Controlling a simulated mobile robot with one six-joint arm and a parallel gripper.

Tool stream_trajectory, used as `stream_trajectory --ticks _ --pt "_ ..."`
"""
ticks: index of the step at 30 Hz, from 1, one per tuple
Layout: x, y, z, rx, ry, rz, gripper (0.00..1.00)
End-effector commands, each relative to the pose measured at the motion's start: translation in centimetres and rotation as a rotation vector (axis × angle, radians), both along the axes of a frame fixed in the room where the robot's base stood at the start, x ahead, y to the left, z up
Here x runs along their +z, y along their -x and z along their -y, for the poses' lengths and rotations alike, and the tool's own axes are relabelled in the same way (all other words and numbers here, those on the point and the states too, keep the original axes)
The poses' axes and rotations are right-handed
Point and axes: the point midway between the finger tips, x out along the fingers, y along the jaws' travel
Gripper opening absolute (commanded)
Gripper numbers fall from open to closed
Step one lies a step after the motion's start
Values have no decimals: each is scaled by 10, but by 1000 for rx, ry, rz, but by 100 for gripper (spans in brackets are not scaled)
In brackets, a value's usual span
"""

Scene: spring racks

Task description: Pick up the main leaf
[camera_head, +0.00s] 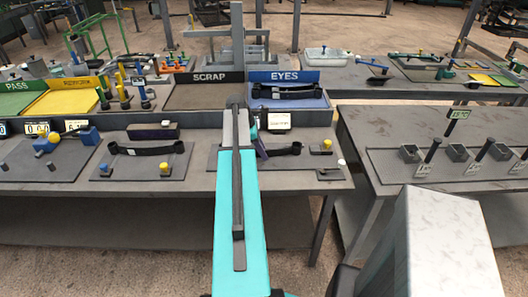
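Dark curved leaves with rolled ends show in three places, and I cannot tell by label which is the main leaf. One leaf (147,150) lies on a grey plate on the front bench, left of my arm. Another leaf (284,151) shows just right of my arm above the neighbouring plate; its left part is hidden. A third leaf (286,93) lies in the blue EYES bin. My teal arm reaches up the middle of the view. My gripper (258,144) is mostly hidden behind it, close to the second leaf, and its fingers cannot be made out.
The SCRAP bin (197,97) stands left of the EYES bin, with yellow and green trays farther left. Yellow-topped posts (165,168) stand on the plates. A right-hand bench (432,186) holds small cups and posts. A pale block of my body fills the lower right.

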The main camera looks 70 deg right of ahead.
Motion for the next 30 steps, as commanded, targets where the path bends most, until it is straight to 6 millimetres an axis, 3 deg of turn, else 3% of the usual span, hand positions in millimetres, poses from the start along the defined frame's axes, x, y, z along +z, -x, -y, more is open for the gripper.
stream_trajectory --ticks 6,11,30 --pt "0 0 0 0 0 0 27" --pt "0 0 0 0 0 0 0" --pt "9 0 1 0 3 -1 0"
